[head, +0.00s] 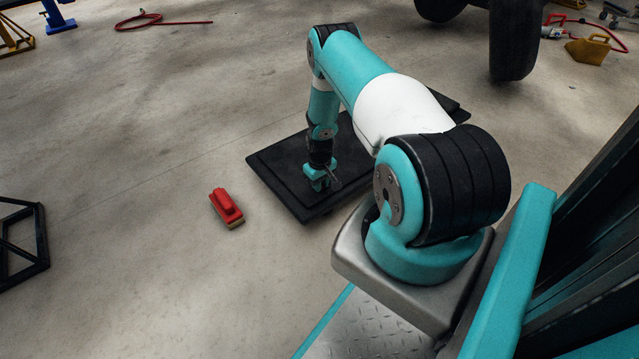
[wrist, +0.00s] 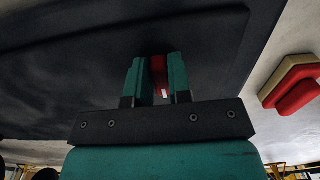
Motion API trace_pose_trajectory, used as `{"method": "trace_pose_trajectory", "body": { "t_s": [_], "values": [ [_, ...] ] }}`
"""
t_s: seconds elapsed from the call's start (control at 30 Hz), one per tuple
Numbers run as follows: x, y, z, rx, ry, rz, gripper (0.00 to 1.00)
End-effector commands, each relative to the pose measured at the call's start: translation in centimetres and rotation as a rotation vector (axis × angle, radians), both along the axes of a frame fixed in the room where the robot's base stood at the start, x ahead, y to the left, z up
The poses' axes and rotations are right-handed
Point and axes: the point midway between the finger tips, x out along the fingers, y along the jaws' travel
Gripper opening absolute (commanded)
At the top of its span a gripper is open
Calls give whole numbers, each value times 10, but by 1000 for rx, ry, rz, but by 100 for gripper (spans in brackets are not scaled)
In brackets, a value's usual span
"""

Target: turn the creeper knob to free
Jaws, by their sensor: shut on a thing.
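The creeper (head: 280,165) is a flat black board low on the floor, partly covered by my arm in the head view. In the wrist view its dark surface (wrist: 70,60) fills most of the picture. My gripper (head: 318,184) points down at the board near its front left part. In the wrist view my gripper (wrist: 157,75) has its two teal fingers on either side of the red knob (wrist: 158,73), shut on it. A small white mark shows at the knob's near end. Most of the knob is hidden by the fingers, and any lettering around it cannot be read.
A red brush with a tan base (head: 226,207) lies on the floor left of the creeper; it also shows in the wrist view (wrist: 295,88). A black frame (head: 22,245) stands at the far left. A dark tyre (head: 514,38) stands at the back right. Floor between is clear.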

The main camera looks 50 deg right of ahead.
Motion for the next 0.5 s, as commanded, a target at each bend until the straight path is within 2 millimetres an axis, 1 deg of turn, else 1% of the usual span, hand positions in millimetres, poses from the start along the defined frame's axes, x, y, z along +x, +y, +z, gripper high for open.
{"method": "trace_pose_trajectory", "body": {
  "t_s": [0.27,0.3,0.37,0.4,0.5],
  "values": [
    [0,0,0,0,0,3,0],
    [0,0,0,0,0,3,21],
    [0,0,0,0,0,3,35],
    [0,0,0,0,0,3,44],
    [0,0,0,0,0,2,45]
  ]
}}
